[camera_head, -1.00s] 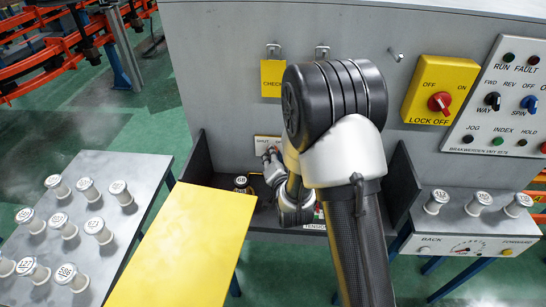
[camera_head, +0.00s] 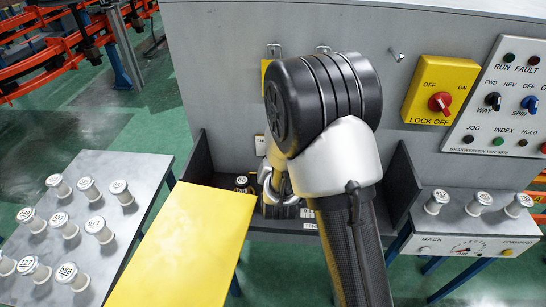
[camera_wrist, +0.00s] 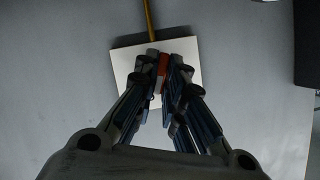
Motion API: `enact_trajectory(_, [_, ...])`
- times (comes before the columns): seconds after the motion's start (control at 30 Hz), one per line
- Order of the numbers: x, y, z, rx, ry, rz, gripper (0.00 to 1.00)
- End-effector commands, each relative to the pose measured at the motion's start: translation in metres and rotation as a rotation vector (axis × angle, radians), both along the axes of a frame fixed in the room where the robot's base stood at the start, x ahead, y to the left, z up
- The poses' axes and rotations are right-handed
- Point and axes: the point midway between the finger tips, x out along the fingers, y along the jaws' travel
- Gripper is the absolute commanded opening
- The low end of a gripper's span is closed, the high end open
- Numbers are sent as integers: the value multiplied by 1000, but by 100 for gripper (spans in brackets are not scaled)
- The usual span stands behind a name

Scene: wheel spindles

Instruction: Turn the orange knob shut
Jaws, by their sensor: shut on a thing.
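The orange knob (camera_wrist: 163,66) shows as a small orange-red piece between my fingertips in the wrist view. It stands in front of a white plate (camera_wrist: 125,62) on a grey surface. My gripper (camera_wrist: 160,72) is shut on the knob, with a finger on each side; the fingers hide part of it. In the head view my gripper (camera_head: 272,188) is in the dark recess, partly behind my own arm, and the knob is hidden there. The knob's angle cannot be read.
A yellow panel (camera_head: 185,250) lies left of the recess (camera_head: 205,160). A grey table (camera_head: 135,168) with several white-topped spindles stands further left. A yellow lock-off box (camera_head: 438,75) with a red switch and a control panel (camera_head: 505,95) are at right.

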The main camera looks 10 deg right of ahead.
Motion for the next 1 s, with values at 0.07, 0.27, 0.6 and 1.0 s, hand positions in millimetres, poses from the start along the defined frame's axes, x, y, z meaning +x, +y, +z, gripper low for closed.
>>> enact_trajectory(0.07, [2, 0, 2, 1, -7, 0, 0])
enact_trajectory(0.27, [3, 0, 2, 2, -8, 0, 15])
enact_trajectory(0.6, [2, 0, 2, 3, -9, -1, 30])
enact_trajectory(1.0, [-16, 3, 8, 3, -4, 0, 30])
